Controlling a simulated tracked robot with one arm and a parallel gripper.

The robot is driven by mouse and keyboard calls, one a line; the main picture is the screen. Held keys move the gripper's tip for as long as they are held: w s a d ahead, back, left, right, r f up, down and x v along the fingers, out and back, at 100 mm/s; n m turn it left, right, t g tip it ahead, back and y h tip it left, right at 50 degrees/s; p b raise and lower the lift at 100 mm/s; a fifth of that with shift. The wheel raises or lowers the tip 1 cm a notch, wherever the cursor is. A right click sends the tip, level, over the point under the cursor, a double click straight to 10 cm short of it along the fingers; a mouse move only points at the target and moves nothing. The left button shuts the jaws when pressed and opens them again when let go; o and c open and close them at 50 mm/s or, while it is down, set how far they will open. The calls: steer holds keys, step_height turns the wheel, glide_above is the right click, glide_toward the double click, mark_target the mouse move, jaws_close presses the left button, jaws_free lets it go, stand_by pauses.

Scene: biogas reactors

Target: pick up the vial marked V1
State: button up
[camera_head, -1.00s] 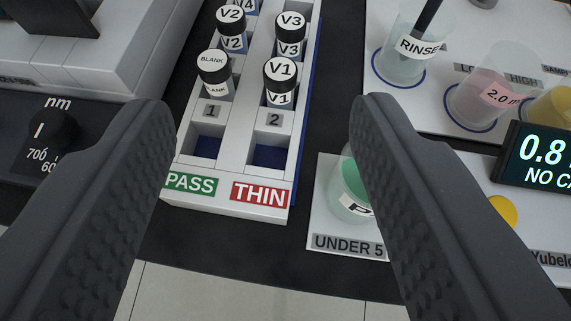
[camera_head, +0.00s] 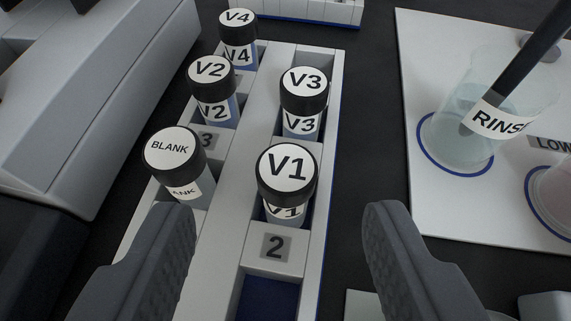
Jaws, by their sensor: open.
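The vial marked V1 (camera_head: 286,178) stands upright in the right column of the white rack (camera_head: 222,240), just behind the slot label 2. It has a black cap with a white top label and a white band below; its lower part is hidden in the slot. My gripper (camera_head: 285,225) is open and empty. Its two dark ridged fingers stand left and right at the bottom of the view, with V1 between their lines and a little beyond the tips, touching neither.
The BLANK vial (camera_head: 177,162) stands close left of V1, near the left finger. V3 (camera_head: 302,102) is right behind V1; V2 (camera_head: 213,90) and V4 (camera_head: 238,38) are further back. A rinse beaker (camera_head: 462,135) with a dark stick stands at right.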

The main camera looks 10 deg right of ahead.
mark_target(286, 174)
steer(key=b+x, duration=0.1)
steer(key=x, duration=0.3)
steer(key=shift+s+d+f, duration=0.1)
steer(key=shift+d+f, duration=0.1)
steer(key=shift+f, duration=0.05)
steer(key=shift+w+f, duration=0.15)
steer(key=shift+w, duration=0.35)
steer(key=c, duration=1.1)
